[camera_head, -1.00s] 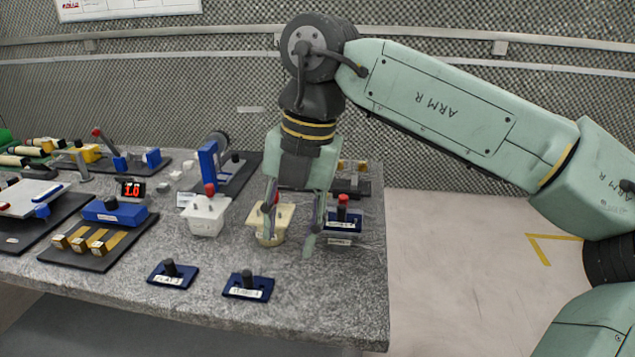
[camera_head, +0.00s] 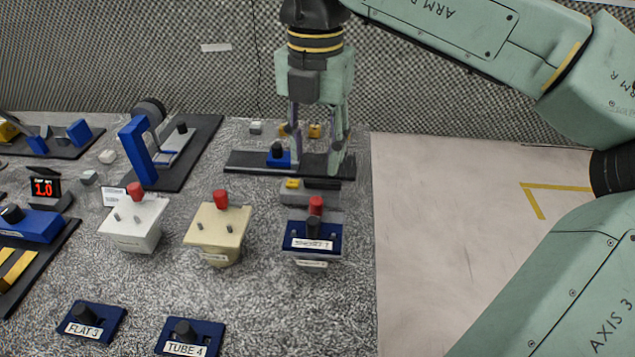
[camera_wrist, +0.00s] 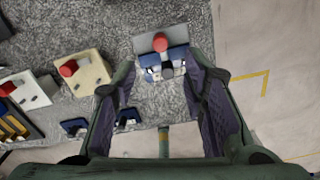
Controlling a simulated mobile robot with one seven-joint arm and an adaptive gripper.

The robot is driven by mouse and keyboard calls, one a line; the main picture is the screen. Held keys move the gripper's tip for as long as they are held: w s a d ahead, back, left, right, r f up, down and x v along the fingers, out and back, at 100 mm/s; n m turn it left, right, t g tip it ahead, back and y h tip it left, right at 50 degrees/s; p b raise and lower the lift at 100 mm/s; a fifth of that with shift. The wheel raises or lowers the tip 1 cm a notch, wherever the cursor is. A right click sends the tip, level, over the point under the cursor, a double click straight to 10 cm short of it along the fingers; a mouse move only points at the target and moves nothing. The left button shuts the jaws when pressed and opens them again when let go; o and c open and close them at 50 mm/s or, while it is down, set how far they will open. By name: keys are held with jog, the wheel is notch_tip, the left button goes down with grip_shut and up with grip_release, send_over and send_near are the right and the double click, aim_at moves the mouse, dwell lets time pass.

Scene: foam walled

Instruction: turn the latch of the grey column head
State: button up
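The grey column head (camera_head: 333,217) stands at the right of the table's near row, with a red knob (camera_head: 316,205) on top. A blue plate (camera_head: 327,243) with a black knob and a white label covers its front, and I cannot make out a separate latch. In the wrist view the grey head (camera_wrist: 142,44) and its red knob (camera_wrist: 160,43) lie beyond the fingertips, within the gap between them. My gripper (camera_head: 316,158) is open and empty, pointing down, above and apart from the head; both fingers also show in the wrist view (camera_wrist: 160,82).
A cream head (camera_head: 205,225) and a white head (camera_head: 135,232), each with a red knob, stand to the left. Blue plates marked FLAT 3 (camera_head: 92,320) and TUBE 4 (camera_head: 190,337) lie in front. A dark base (camera_head: 250,162) with small blocks lies behind. The floor (camera_head: 450,260) is right.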

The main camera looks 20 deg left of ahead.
aim_at(316, 201)
notch_tip(316, 201, down, 10)
jog(key=shift+r+p, duration=0.1)
jog(key=shift+p, duration=0.95)
jog(key=shift+c, duration=0.5)
grip_shut()
